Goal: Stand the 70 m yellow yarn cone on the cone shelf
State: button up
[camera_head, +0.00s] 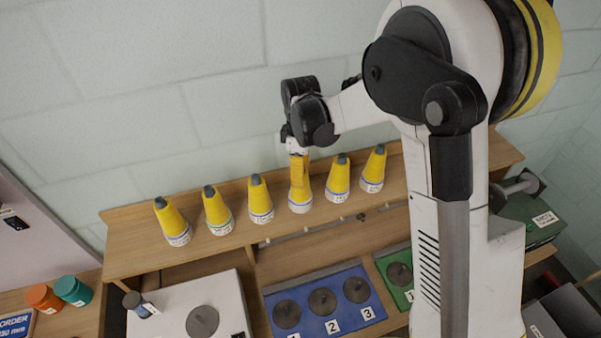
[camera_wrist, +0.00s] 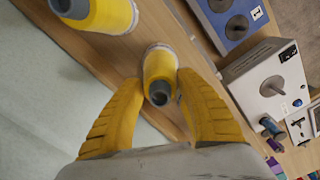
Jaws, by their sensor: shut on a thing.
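My gripper (camera_head: 299,165) points down over the fourth yellow yarn cone from the left (camera_head: 300,197), with its yellow fingers around the cone's upper part. In the wrist view my gripper (camera_wrist: 162,88) is shut on this cone (camera_wrist: 158,66), whose grey tip shows between the fingers. The cone is upright in a row of several like cones on the wooden cone shelf (camera_head: 130,244); its base seems to be at the shelf top, but I cannot tell whether it touches. The labels are too small to read, so I cannot tell which cone is the 70 m one.
Close neighbours are a cone on the left (camera_head: 261,200) and one on the right (camera_head: 339,179). The wall (camera_head: 150,120) rises behind the shelf. Below are a blue panel with numbered posts (camera_head: 305,310), a green panel (camera_head: 393,280) and a white box (camera_head: 170,315).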

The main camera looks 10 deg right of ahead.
jog(key=o, duration=1)
jog(key=shift+f, duration=0.1)
jog(key=shift+c, duration=0.2)
